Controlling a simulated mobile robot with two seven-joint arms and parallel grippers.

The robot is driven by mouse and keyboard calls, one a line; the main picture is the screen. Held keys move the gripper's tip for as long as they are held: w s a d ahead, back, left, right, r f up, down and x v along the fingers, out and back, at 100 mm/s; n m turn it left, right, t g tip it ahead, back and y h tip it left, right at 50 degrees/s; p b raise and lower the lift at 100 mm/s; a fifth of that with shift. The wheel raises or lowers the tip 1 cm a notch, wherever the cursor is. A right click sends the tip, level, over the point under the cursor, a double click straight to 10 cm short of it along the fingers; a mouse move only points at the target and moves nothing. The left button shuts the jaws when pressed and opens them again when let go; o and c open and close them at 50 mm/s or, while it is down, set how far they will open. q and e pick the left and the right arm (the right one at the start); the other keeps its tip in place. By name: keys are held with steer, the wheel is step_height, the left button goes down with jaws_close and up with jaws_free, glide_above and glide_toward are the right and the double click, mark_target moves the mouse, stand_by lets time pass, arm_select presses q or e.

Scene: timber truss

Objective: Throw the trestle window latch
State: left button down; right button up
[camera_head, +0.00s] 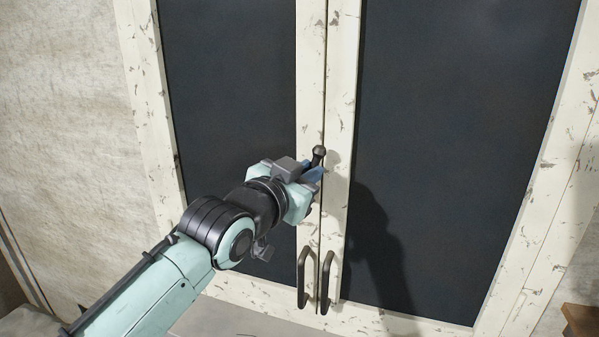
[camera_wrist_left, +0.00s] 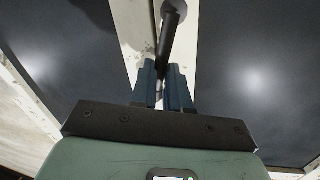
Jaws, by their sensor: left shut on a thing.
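The window latch (camera_head: 318,154) is a dark lever with a rounded knob end, on the meeting stiles of a two-leaf window (camera_head: 343,60) with chipped white frames and dark panes. My left gripper (camera_head: 315,174) is at the latch and shut on it, just below the knob. In the left wrist view the latch (camera_wrist_left: 170,38) is a dark bar running up from between the two blue fingers (camera_wrist_left: 163,88) of my left gripper. The part of the latch between the fingers is hidden. My right gripper is not in view.
Two dark pull handles (camera_head: 302,278) and (camera_head: 326,281) stand side by side low on the stiles, below my left gripper. A rough pale wall (camera_head: 60,110) is at the left. A brown wooden piece (camera_head: 580,320) shows at the lower right corner.

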arm_select(q)
steer(key=m, duration=0.1)
steer(key=d+m, duration=0.1)
steer(key=m, duration=0.1)
steer(key=shift+s+d+f+y, duration=0.3)
steer(key=shift+d+y, duration=0.1)
steer(key=m, duration=0.1)
steer(key=d+f+m, duration=0.1)
steer(key=m, duration=0.1)
steer(key=shift+s+d+f+m+g+y, duration=0.1)
steer(key=shift+s+d+m+g+y, duration=0.1)
steer(key=shift+m+g+y, duration=0.15)
steer(key=f+m, duration=0.1)
steer(key=d+m+y, duration=0.1)
steer(key=m, duration=0.1)
steer(key=shift+s+f, duration=0.15)
steer(key=shift+f, duration=0.2)
steer(key=shift+s+d+f+m+y+b, duration=0.15)
steer(key=shift+f+m+y, duration=0.25)
steer(key=shift+m, duration=0.35)
steer(key=shift+w+f+m+y+b, duration=0.1)
steer(key=shift+f+m+y+b, duration=0.05)
steer(key=shift+f+m, duration=0.45)
steer(key=c, duration=1.1)
jaws_free()
